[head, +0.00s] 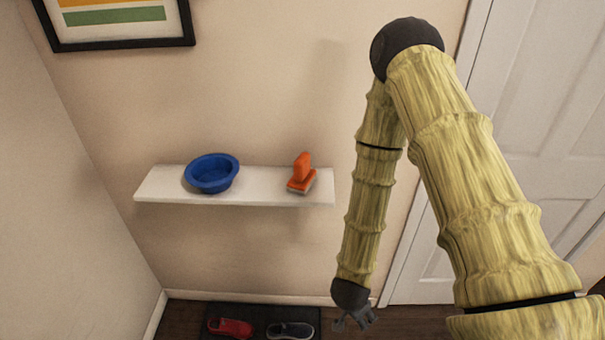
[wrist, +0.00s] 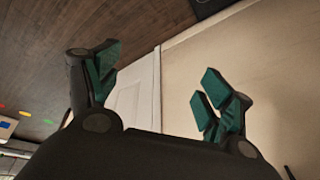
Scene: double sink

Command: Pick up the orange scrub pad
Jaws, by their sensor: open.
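The orange scrub pad (head: 302,175) sits near the right end of a white wall shelf (head: 255,199). It has an upright orange handle and a flat base with a pale underside. My gripper (head: 355,321) hangs below the shelf and to its right, well apart from the pad. In the wrist view my gripper (wrist: 158,85) shows its teal-faced fingers spread wide with nothing between them. The pad does not show in the wrist view.
A blue bowl (head: 211,174) stands on the shelf's left half, with bare shelf between it and the pad. A dark mat (head: 262,309) with a red shoe (head: 230,327) and a grey shoe (head: 290,330) lies on the floor below. A white door (head: 530,130) is at the right.

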